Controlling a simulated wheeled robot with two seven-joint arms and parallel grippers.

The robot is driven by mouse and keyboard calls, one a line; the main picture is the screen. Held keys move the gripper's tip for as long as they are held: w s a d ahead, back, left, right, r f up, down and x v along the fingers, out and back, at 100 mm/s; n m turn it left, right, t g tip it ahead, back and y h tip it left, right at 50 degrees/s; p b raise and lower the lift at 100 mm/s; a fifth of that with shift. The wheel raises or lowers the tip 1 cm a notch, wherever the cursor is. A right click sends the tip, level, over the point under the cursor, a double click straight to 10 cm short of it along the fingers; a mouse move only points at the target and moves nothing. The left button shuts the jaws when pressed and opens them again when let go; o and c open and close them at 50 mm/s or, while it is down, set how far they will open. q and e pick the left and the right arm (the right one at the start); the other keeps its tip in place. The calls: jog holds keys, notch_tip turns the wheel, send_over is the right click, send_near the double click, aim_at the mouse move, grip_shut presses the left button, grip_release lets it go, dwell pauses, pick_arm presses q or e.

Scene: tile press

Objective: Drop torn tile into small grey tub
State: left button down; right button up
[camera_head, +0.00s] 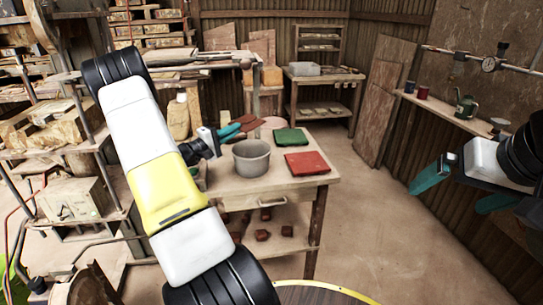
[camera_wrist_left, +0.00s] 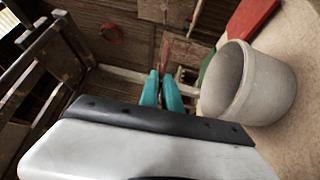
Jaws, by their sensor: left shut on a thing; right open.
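The small grey tub (camera_head: 251,159) stands upright on the wooden table, and its inside looks empty from the head camera. It also shows at the right of the left wrist view (camera_wrist_left: 270,90). My left gripper (camera_head: 238,129) is shut on a dark red piece, the torn tile (camera_head: 251,121), just behind and left of the tub, apart from it. My right gripper (camera_head: 446,200) is open and empty, off to the right above the floor.
On the table (camera_head: 240,187) a green tile (camera_head: 290,137) lies behind and right of the tub, and a red tile (camera_head: 306,162) lies to its right. A pinkish round thing (camera_head: 273,122) is at the back. Dark red pieces (camera_head: 262,235) lie on the shelf below.

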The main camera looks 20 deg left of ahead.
pick_arm(q)
jog(key=shift+a+f, duration=0.15)
jog(key=shift+f, duration=1.25)
jog(key=shift+a+f, duration=0.15)
jog(key=shift+f, duration=1.25)
jog(key=c, duration=1.5)
grip_release()
jog(key=shift+s, duration=0.1)
jog(key=v, duration=0.7)
jog(key=shift+s, duration=0.3)
jog(key=shift+a, duration=0.1)
